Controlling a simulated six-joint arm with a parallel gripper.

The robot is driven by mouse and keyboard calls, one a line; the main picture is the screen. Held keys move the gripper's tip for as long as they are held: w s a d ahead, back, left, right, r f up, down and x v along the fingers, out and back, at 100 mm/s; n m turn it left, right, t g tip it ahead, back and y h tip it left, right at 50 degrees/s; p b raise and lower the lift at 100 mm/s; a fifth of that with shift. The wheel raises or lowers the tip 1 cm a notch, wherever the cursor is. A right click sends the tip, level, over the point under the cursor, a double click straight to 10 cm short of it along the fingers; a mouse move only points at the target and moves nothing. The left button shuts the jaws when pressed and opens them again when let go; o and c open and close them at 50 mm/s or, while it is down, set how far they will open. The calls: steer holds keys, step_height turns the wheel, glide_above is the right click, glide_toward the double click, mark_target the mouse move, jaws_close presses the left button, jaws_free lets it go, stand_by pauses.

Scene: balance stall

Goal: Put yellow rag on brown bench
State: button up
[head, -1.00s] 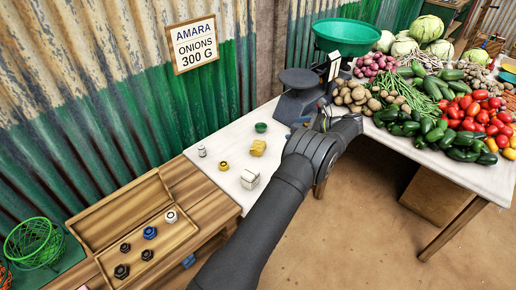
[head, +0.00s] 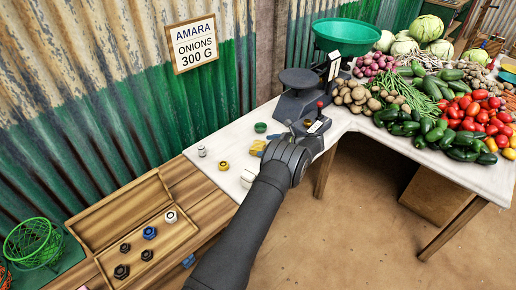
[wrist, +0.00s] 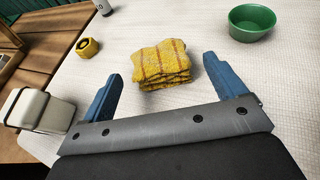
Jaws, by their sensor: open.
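The yellow rag (wrist: 162,66) is a folded cloth with darker stripes, lying on the white table in the wrist view. In the head view the rag (head: 257,147) is partly hidden by my gripper (head: 270,149). In the wrist view my gripper (wrist: 162,72) is open, its two blue fingers apart on either side of the rag's near part. The rag lies just ahead of the palm, and nothing is held. The brown bench (head: 208,212) stands left of the white table; its planks also show at the left of the wrist view (wrist: 45,48).
A pale block (wrist: 38,108) stands close to the left finger. A yellow ring (wrist: 87,47) and a green bowl (wrist: 251,22) are near the rag. A wooden box (head: 100,222) with several weights occupies part of the bench. The scale (head: 298,100) stands behind.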

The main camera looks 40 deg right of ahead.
mark_target(255, 143)
steer(key=shift+x, duration=3)
steer(key=shift+r, duration=0.2)
steer(key=c, duration=1.1)
steer(key=shift+r, duration=0.5)
steer(key=r, duration=0.3)
steer(key=shift+s+d+r, duration=0.1)
steer(key=shift+s+r, duration=0.25)
steer(key=s+r, duration=0.2)
steer(key=s, duration=0.1)
steer(key=s+r, duration=0.2)
steer(key=s, duration=0.2)
steer(key=s+d+r, duration=0.1)
steer(key=s+r, duration=0.1)
steer(key=s, duration=0.1)
steer(key=shift+s+r, duration=0.15)
steer(key=shift+s, duration=0.25)
